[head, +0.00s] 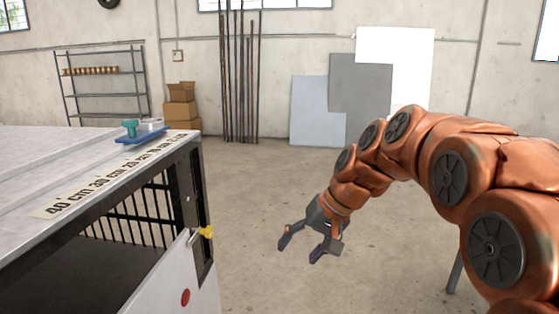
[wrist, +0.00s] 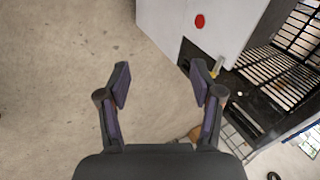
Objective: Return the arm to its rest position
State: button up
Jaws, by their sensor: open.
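My arm reaches in from the right in the head view and bends down over open floor. My gripper (head: 299,252) hangs at its end, open and empty, to the right of the workbench (head: 215,290) and apart from it. In the wrist view my gripper (wrist: 160,82) shows two spread fingers with only bare floor and the edge of the cabinet beyond them.
The bench top carries a ruler strip (head: 105,182) and a blue tray-like piece (head: 141,135) with a teal part. A yellow knob (head: 206,232) sticks out from the bench's side. The concrete floor (head: 260,190) is clear; panels (head: 360,90) lean on the back wall.

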jog(key=s+d+f+g+h+p, duration=0.1)
jog(key=s+d+p, duration=0.4)
jog(key=s, duration=1.1)
jog(key=s+d+f+g+h+p, duration=0.1)
jog(key=s+d+h+p, duration=0.3)
jog(key=s+d, duration=0.4)
jog(key=s+g, duration=0.1)
jog(key=s, duration=0.6)
jog(key=shift+s+d+f+h+p, duration=0.15)
jog(key=shift+s+d+h+p, duration=0.15)
jog(key=shift+s+d+p, duration=0.1)
